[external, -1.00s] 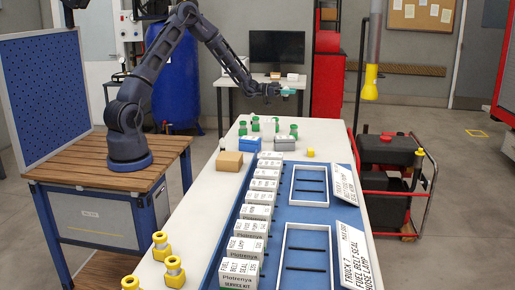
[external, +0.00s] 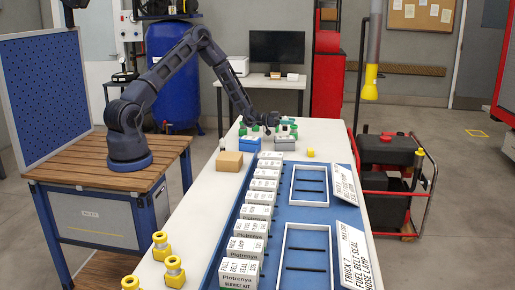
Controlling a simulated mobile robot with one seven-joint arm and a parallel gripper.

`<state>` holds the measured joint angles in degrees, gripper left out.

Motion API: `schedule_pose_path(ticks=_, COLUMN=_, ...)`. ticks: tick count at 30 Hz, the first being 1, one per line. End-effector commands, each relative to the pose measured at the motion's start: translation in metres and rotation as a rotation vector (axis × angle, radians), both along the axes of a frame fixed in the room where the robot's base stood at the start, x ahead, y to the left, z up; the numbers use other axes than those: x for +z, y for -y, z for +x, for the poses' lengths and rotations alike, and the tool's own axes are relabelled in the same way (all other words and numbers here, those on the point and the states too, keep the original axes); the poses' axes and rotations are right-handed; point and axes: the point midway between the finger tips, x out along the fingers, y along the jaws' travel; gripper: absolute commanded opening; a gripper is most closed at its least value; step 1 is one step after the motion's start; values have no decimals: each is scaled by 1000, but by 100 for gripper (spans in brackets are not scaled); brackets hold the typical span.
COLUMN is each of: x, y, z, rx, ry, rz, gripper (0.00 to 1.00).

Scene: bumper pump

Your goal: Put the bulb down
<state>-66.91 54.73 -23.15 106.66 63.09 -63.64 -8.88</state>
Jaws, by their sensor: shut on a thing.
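My gripper (external: 276,119) is at the far end of the white table, low over the green-capped pieces there. It is shut on a small teal thing (external: 288,121), which I take to be the bulb. It is too small to make out its shape. The gripper and the green pieces (external: 243,129) overlap in this view, so I cannot tell whether the bulb touches the table or a piece.
A blue-grey box (external: 250,144) and a grey box (external: 285,144) stand just in front of the gripper. A yellow piece (external: 310,153) stands to the right.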

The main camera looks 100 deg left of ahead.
Motion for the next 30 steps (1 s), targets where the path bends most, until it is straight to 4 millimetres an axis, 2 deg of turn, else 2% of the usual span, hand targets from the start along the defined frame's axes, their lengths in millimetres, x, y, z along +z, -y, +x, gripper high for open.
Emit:
schedule_pose_path(ticks=9, x=-35, y=1, z=0, rx=0, ry=-1, rz=-3, gripper=9)
schedule_pose_path(ticks=22, x=-40, y=1, z=0, rx=-1, ry=0, rz=-1, gripper=9)
schedule_pose_path(ticks=23, x=-39, y=0, z=0, rx=0, ry=0, rz=-1, gripper=36)
schedule_pose_path(ticks=25, x=-39, y=0, z=0, rx=0, ry=0, rz=-1, gripper=50)
schedule_pose_path(ticks=30, x=-39, y=0, z=0, rx=0, ry=0, rz=-1, gripper=52)
